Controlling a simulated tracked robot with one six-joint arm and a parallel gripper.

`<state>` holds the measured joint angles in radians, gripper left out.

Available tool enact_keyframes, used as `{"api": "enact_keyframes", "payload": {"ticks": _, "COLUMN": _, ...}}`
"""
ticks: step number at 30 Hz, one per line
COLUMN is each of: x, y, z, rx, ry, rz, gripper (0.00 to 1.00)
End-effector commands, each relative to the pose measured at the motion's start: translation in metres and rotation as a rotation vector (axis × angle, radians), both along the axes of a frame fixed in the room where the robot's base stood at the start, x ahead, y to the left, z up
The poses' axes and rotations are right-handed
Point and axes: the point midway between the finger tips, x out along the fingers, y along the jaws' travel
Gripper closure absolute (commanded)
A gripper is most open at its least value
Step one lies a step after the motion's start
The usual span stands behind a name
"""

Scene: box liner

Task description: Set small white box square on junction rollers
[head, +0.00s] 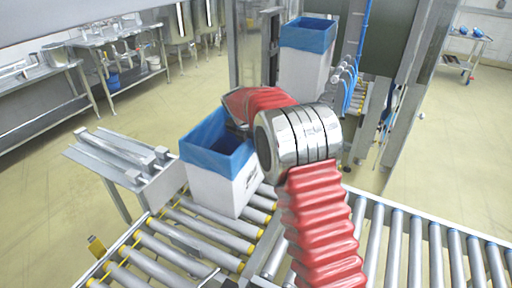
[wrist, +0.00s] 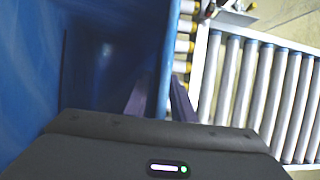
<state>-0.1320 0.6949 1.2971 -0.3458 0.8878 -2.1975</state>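The small white box (head: 222,191) stands upright on the junction rollers (head: 187,243) in the head view. A blue liner (head: 205,149) is folded over its rim, and the box sits at an angle to the rollers. My gripper is at the box's right rim, mostly hidden by my red and silver wrist in the head view. In the wrist view my gripper's (wrist: 160,100) two dark fingers stand apart, one inside the box and one outside, with the blue-lined wall (wrist: 158,55) between them. Whether they press on the wall I cannot tell.
Another white box with a blue liner (head: 305,72) stands farther back near a machine frame. A roller conveyor (head: 440,248) runs off to the right, also seen in the wrist view (wrist: 255,85). A metal side rack (head: 125,160) borders the junction on the left.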

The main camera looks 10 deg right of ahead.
Motion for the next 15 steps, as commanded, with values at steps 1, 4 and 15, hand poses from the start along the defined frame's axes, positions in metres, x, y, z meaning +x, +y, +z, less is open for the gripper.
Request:
{"api": "enact_keyframes", "payload": {"ticks": 1, "x": 0.0, "y": 0.0, "z": 0.0, "rx": 0.0, "ry": 0.0, "rz": 0.0, "gripper": 0.77}}
{"api": "enact_keyframes", "payload": {"ticks": 4, "x": 0.0, "y": 0.0, "z": 0.001, "rx": 0.0, "ry": 0.0, "rz": 0.0, "gripper": 0.77}}
{"api": "enact_keyframes", "payload": {"ticks": 15, "x": -0.011, "y": 0.008, "z": 0.037, "rx": 0.001, "ry": -0.003, "rz": 0.0, "gripper": 0.77}}
